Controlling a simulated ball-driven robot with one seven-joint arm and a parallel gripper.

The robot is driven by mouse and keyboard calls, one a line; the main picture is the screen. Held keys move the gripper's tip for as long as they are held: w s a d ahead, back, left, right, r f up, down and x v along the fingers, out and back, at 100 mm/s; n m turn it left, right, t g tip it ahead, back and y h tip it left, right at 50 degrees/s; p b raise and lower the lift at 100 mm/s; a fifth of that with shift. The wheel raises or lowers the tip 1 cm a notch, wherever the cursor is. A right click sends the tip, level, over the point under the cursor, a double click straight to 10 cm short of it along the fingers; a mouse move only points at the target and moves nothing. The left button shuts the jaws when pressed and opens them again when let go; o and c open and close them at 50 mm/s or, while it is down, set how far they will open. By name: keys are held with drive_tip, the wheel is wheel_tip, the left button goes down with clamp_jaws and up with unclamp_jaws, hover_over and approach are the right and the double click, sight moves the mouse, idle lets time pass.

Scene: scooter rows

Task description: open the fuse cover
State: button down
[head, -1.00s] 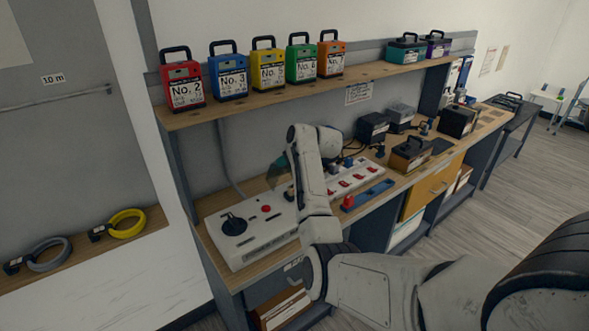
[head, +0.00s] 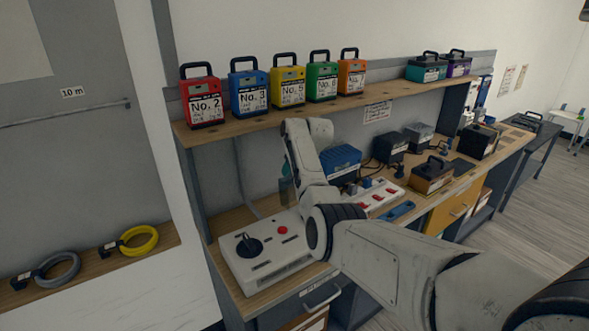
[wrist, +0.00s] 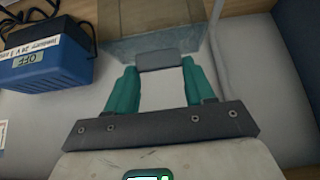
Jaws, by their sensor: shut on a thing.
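The fuse cover (wrist: 170,22) looks like a see-through panel at the top of the wrist view, with a grey grip bar (wrist: 167,61) on its near edge. My gripper (wrist: 168,68) has teal fingers on either side of that bar and is shut on it. In the head view a bit of teal gripper (head: 286,168) shows left of my forearm, at the back of the bench against the wall. A clear greyish panel (head: 287,191) shows just below it. My arm hides most of the grip there, and I cannot tell the cover's exact angle.
A power strip with red switches (head: 378,197) lies further right. The shelf (head: 330,103) with numbered cases overhangs.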

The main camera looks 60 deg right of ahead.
drive_tip(key=shift+w+d+r, duration=0.15)
drive_tip(key=shift+w+r, duration=0.05)
drive_tip(key=shift+r, duration=0.2)
drive_tip(key=c, duration=0.7)
unclamp_jaws()
drive_tip(key=shift+c, duration=0.2)
drive_tip(key=o, duration=0.3)
drive_tip(key=shift+s+f, duration=0.1)
drive_tip(key=shift+f, duration=0.15)
drive_tip(key=shift+o, duration=0.2)
drive_tip(key=b+v, duration=0.1)
drive_tip(key=v, duration=1)
drive_tip(key=shift+f, duration=0.1)
